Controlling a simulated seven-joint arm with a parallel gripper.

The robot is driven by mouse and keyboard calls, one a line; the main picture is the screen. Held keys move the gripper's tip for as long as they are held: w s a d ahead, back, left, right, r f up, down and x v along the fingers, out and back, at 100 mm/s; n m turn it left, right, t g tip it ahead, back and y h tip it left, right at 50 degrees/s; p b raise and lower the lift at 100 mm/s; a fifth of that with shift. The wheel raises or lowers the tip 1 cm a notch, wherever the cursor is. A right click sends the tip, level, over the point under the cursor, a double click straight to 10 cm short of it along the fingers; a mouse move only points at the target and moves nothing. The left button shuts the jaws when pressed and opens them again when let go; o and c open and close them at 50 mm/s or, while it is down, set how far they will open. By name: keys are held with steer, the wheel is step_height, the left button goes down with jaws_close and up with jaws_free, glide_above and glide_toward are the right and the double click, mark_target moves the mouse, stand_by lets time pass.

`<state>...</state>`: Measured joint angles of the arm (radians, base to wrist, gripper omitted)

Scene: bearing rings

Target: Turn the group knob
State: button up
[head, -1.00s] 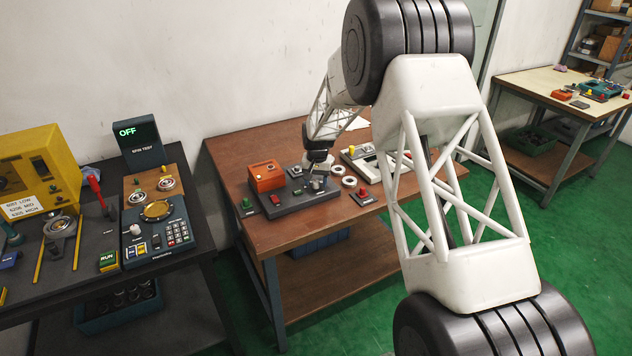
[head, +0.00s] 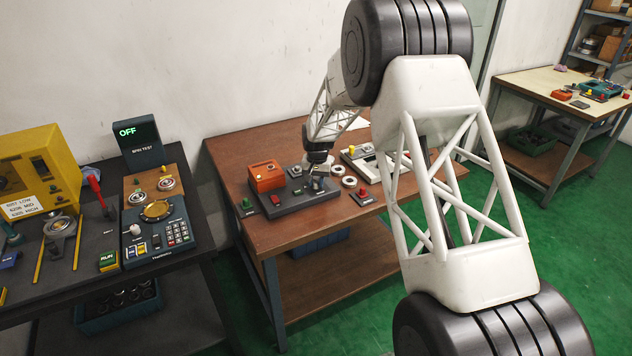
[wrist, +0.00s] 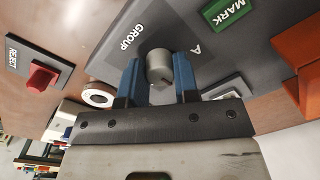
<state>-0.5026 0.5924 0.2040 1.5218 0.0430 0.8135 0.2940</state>
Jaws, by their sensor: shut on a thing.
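The group knob (wrist: 158,66) is a grey cylinder on a dark panel (wrist: 105,58), beside the printed word GROUP and a letter A. My gripper (wrist: 160,74) has its two blue fingers on either side of the knob, shut on it. In the head view my gripper (head: 317,182) is down at the dark grey station (head: 290,207) on the brown table. The knob is too small and covered there to make out its pointing direction.
A green MARK button (wrist: 228,12) and an orange box (wrist: 305,75) are near the knob. A red REJECT switch (wrist: 42,77) and a pale ring (wrist: 97,95) lie on the other side. The brown table's front (head: 290,235) is clear.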

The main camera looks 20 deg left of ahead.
mark_target(317, 182)
steer(key=shift+m, duration=0.3)
steer(key=m, duration=1.1)
stand_by(0.5)
steer(key=o, duration=0.9)
steer(key=shift+r, duration=0.1)
steer(key=shift+s+d+r, duration=0.1)
steer(key=shift+r, duration=3.75)
